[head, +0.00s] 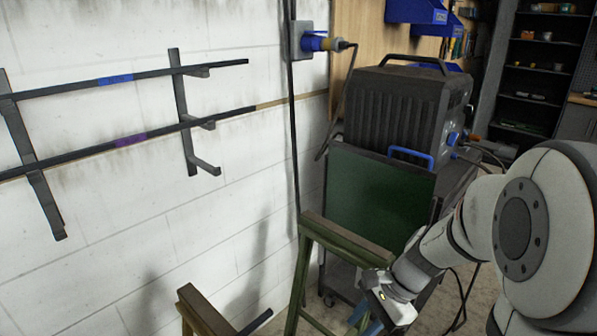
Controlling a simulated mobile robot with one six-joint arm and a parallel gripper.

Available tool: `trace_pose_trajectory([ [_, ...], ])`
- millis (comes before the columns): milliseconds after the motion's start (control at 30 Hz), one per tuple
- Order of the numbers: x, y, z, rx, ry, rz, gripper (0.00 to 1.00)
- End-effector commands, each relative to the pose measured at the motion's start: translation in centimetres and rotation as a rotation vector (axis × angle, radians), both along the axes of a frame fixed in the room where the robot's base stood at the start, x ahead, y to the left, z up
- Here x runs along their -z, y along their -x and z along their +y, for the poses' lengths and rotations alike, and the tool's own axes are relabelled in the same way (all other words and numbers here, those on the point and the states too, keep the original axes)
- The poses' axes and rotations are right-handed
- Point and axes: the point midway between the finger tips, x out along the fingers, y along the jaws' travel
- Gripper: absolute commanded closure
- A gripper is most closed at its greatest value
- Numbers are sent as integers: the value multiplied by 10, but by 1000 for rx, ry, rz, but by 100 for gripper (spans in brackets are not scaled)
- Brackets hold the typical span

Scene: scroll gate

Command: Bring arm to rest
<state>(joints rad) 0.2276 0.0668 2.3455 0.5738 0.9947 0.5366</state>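My white and grey arm reaches in from the right side of the head view. Its wrist is low, near the bottom edge right of centre. My gripper (366,318) is at the end of it, partly cut off by the bottom edge. It shows bluish parts pointing down, beside the right-hand sawhorse (345,240). Whether it touches the sawhorse, and whether it is open or holds anything, I cannot tell.
A wall rack (181,110) at left carries two long dark bars. A second sawhorse (200,312) stands at the bottom, with a dark bar end (256,321) beside it. A welding machine (400,110) sits on a cart behind a green panel (375,200).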

Motion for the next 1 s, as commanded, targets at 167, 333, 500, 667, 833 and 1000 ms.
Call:
trace_pose_trajectory([
  [167,-61,34,-2,-416,193,-234,72],
  [333,-102,59,-11,-774,371,-408,72],
  [500,-126,72,-19,-1004,495,-505,72],
  [667,-132,76,-22,-1082,539,-532,72],
  [833,-132,76,-23,-1087,541,-533,72],
  [1000,-132,76,-23,-1084,539,-532,72],
])
